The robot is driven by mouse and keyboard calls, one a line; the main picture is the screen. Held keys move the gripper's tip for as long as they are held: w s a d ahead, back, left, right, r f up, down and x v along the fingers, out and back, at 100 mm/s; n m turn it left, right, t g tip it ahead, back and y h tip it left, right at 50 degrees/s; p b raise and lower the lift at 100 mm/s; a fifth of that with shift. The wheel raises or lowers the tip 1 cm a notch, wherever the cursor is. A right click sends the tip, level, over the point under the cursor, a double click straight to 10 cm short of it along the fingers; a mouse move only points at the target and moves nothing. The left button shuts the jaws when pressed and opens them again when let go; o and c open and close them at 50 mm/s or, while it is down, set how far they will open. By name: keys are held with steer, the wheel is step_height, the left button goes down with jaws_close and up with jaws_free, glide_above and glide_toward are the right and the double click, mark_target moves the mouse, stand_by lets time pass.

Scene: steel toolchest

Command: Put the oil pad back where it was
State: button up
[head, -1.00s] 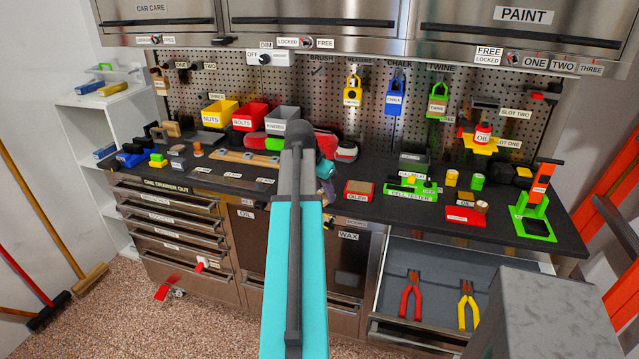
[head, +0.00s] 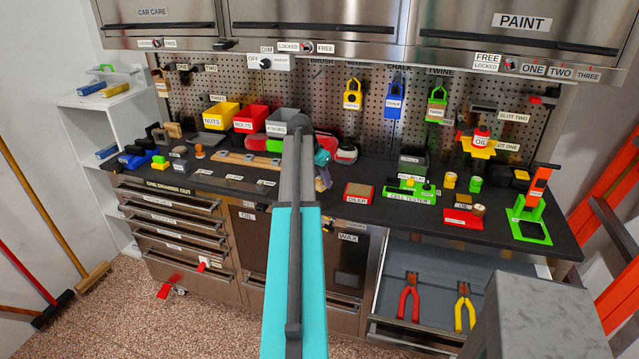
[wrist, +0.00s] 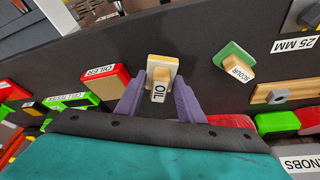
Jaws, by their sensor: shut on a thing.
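The oil pad (wrist: 161,70) is a cream block with a wooden handle labelled OIL, in the middle of the wrist view. My gripper (wrist: 160,98) has its purple fingers on either side of the handle and is shut on it. Whether the pad touches the worktop is unclear.
A green-based scour pad (wrist: 234,62) lies to the right in the wrist view. The red oiler box (head: 359,192) and green cell tester (head: 410,191) stand right of my gripper. A drawer (head: 390,262) with red and yellow pliers is open.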

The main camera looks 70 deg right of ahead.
mark_target(320, 183)
steer(key=shift+w+d+f, duration=0.1)
steer(key=shift+w+d, duration=0.15)
steer(key=shift+d, duration=0.35)
steer(key=shift+w+d, duration=0.25)
steer(key=shift+d, duration=0.3)
steer(key=shift+f+p, duration=0.2)
steer(key=shift+p, duration=0.15)
steer(key=shift+f+p, duration=0.75)
steer(key=shift+f, duration=0.85)
steer(key=shift+f, duration=0.2)
steer(key=o, duration=1)
steer(key=shift+r, duration=0.3)
steer(key=b+v, duration=0.3)
steer(key=v, duration=0.9)
